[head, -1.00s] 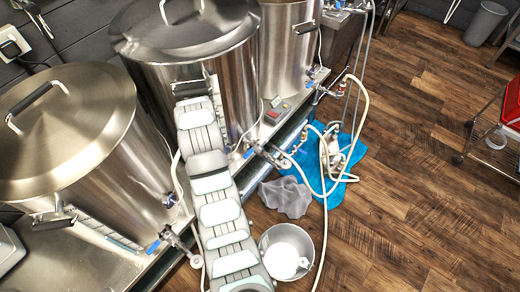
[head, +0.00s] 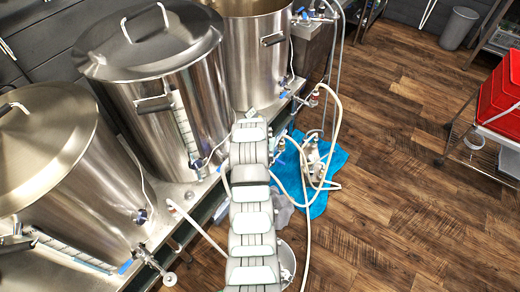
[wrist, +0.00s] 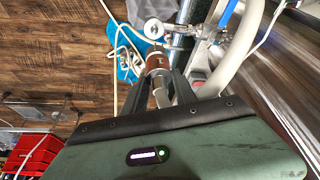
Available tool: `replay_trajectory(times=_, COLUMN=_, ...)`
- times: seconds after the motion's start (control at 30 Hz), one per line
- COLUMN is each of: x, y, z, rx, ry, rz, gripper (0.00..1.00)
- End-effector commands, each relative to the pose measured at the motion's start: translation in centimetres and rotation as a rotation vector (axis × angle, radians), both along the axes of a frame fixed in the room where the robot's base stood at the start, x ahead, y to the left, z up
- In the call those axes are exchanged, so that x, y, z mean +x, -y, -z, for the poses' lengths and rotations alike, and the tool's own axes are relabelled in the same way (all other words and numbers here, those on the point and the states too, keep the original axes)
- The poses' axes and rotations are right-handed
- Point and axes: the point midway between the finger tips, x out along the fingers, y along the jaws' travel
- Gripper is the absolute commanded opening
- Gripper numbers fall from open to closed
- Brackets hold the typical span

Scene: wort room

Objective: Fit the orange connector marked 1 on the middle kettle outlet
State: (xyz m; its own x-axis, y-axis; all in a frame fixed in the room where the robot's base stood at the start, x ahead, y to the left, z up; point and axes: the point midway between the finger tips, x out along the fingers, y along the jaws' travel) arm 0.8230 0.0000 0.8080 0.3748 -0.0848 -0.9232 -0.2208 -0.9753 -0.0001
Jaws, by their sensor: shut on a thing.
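In the wrist view my gripper (wrist: 161,84) is shut on a hose end with an orange-brown connector (wrist: 157,62). The connector points away from me, just short of a round pale metal fitting (wrist: 153,29); I cannot tell whether they touch. A mark on the connector is too small to read. In the head view the middle kettle (head: 165,95) stands between two others. A blue valve (head: 198,163) shows low on its front. My arm hides my gripper, the connector and the outlet's end there.
The left kettle's outlet (head: 150,258) sticks out at the front left. White hoses (head: 307,200) loop over a blue cloth (head: 320,160). A bucket (head: 288,262) is partly behind my arm. Red bins (head: 498,100) stand on a rack at right.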

Motion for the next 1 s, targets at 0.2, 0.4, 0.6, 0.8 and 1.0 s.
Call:
replay_trajectory(times=0.2, x=0.0, y=0.0, z=1.6, rx=0.0, ry=-0.001, rz=-0.001, gripper=0.0)
replay_trajectory(times=0.4, x=-0.1, y=0.0, z=4.0, rx=0.0, ry=-0.005, rz=-0.001, gripper=0.0)
replay_trajectory(times=0.6, x=0.0, y=0.0, z=5.9, rx=0.0, ry=0.0, rz=-0.001, gripper=0.0)
replay_trajectory(times=0.8, x=0.0, y=0.0, z=6.9, rx=0.0, ry=-0.001, rz=-0.001, gripper=0.0)
replay_trajectory(times=1.0, x=0.0, y=0.0, z=6.9, rx=0.0, ry=-0.001, rz=-0.001, gripper=0.0)
